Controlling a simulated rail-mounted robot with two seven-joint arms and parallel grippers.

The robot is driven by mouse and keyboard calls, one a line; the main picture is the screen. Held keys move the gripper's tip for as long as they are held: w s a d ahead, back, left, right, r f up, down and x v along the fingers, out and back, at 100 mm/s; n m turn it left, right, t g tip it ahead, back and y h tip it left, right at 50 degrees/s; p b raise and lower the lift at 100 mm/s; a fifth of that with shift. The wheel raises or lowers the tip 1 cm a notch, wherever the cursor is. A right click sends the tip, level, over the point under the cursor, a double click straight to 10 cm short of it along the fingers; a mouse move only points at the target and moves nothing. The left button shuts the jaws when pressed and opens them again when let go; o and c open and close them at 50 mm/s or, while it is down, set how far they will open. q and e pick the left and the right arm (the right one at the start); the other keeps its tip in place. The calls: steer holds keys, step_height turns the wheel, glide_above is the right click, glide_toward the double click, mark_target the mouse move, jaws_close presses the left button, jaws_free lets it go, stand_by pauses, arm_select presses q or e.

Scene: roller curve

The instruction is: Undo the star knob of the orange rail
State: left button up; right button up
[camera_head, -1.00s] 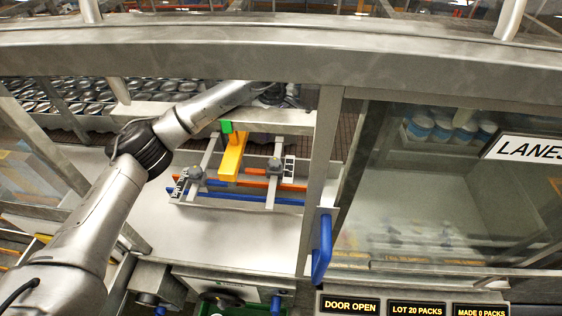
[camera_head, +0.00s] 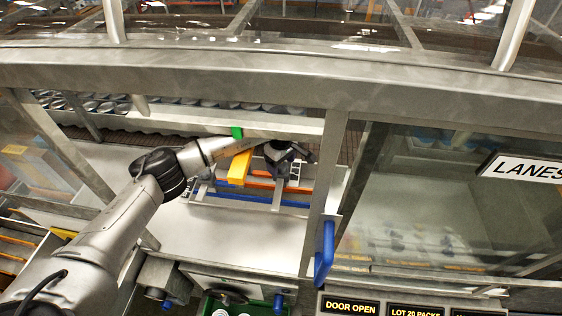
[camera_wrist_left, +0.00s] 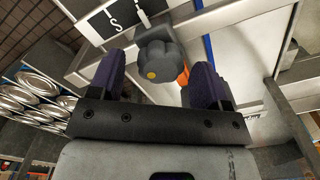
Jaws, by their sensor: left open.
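The orange rail (camera_head: 262,185) lies across the metal frame inside the open bay, and a bit of orange also shows in the left wrist view (camera_wrist_left: 184,76). A grey lobed star knob (camera_wrist_left: 162,62) with a yellow dot sits just beyond my left fingertips in the wrist view, between the two spread purple-dark fingers. My left gripper (camera_head: 288,160) is open and hides this knob in the head view. Whether either finger touches the knob cannot be told. My right gripper is not in view.
A blue rail (camera_head: 262,201) runs in front of the orange one. A post (camera_head: 327,180) with a blue handle (camera_head: 323,250) bounds the bay on the right. Cans (camera_wrist_left: 40,90) lie behind.

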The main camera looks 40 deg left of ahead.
arm_select(q)
steer(key=shift+f, duration=0.15)
steer(key=c, duration=0.9)
steer(key=shift+c, duration=0.2)
